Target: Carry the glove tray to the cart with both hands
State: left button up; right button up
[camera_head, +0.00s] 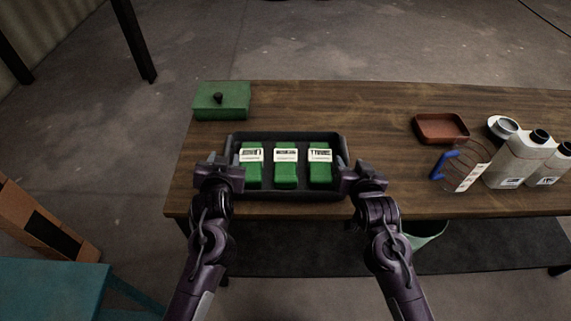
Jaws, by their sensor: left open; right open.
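The glove tray (286,137) is a dark, shallow tray near the front edge of a wooden table. It holds three green packs with white labels (286,172) in a row. My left gripper (228,168) is at the tray's left end, and its jaws are open. My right gripper (348,169) is at the tray's right end, also open. The fingertips are close to the end walls, but I cannot tell whether they touch them. My grippers hide parts of the tray's ends. I cannot make out a cart.
On the wooden table (330,105), a green lidded box (222,102) stands back left. A reddish-brown dish (441,128), a clear jug with blue handle (462,170) and white bottles (519,160) stand right. A teal surface (50,290) and a cardboard box (40,222) are at lower left.

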aim_at(226, 150)
pick_arm(q)
jog(key=x, duration=0.7)
jog(key=shift+w+f, duration=0.15)
jog(key=shift+w, duration=0.1)
pick_arm(e)
jog(key=x, duration=0.7)
jog(key=shift+w+f, duration=0.15)
jog(key=shift+w, duration=0.1)
pick_arm(q)
jog(key=shift+c, duration=0.2)
pick_arm(e)
jog(key=shift+c, duration=0.2)
pick_arm(q)
grip_shut()
pick_arm(e)
grip_shut()
